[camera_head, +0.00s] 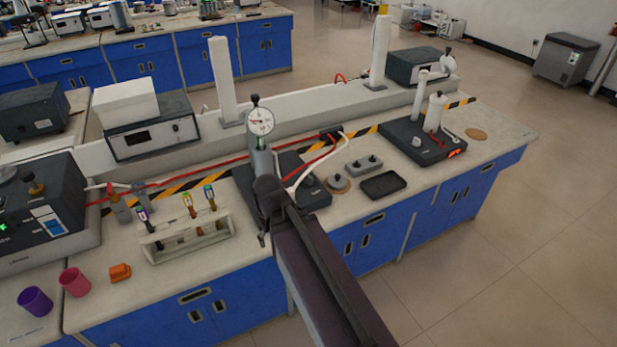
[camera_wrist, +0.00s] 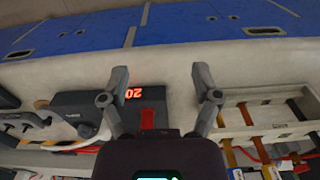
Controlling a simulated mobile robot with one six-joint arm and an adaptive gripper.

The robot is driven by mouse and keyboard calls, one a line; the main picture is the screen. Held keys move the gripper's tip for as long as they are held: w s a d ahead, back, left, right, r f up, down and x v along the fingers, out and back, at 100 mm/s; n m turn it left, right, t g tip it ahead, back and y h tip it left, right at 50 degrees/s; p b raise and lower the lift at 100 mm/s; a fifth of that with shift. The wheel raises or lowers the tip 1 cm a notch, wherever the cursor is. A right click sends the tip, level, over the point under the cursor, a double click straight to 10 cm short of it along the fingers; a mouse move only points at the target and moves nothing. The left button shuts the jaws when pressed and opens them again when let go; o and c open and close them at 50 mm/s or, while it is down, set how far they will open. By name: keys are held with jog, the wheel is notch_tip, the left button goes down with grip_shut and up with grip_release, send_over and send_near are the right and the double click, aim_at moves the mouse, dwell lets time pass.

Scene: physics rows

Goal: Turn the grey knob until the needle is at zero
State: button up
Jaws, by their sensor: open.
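A round dial gauge (camera_head: 260,121) with a white face and a needle stands on a grey post at the middle of the bench. The needle's reading is too small to tell. Its dark base unit (camera_head: 318,198) is partly hidden by my arm. A small grey knob (camera_head: 309,180) sits on the unit's right part; it seems to show in the wrist view (camera_wrist: 88,129), left of the jaws. My gripper (camera_head: 262,240) is open and empty at the unit's front left. In the wrist view, my open fingers (camera_wrist: 161,75) are apart from the knob, with the unit's red display (camera_wrist: 133,93) between them.
A white rack (camera_head: 188,240) with several tools stands left of my gripper. A dark tray (camera_head: 383,184) and a grey two-knob box (camera_head: 363,165) lie to the right. A black stirrer-like unit (camera_head: 425,142) stands farther right. Red and white cables run behind.

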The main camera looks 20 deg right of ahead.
jog(key=w+d+r+t+p, duration=0.2)
jog(key=w+d+r+p, duration=0.1)
jog(key=w+d, duration=0.75)
jog(key=t+p, duration=0.2)
jog(key=t, duration=0.1)
send_near(308, 176)
notch_tip(308, 176, up, 3)
jog(key=shift+s+d+r, duration=0.15)
jog(key=shift+s+d, duration=0.05)
jog(key=shift+s, duration=0.25)
jog(key=b+x, duration=0.8)
jog(key=x, duration=0.1)
jog(key=b+x, duration=0.4)
jog(key=shift+s+a+f, duration=0.1)
jog(key=shift+s+f, duration=0.05)
jog(key=shift+f, duration=0.35)
jog(key=shift+a+g, duration=0.1)
jog(key=shift+g, duration=0.2)
jog(key=c, duration=1.1)
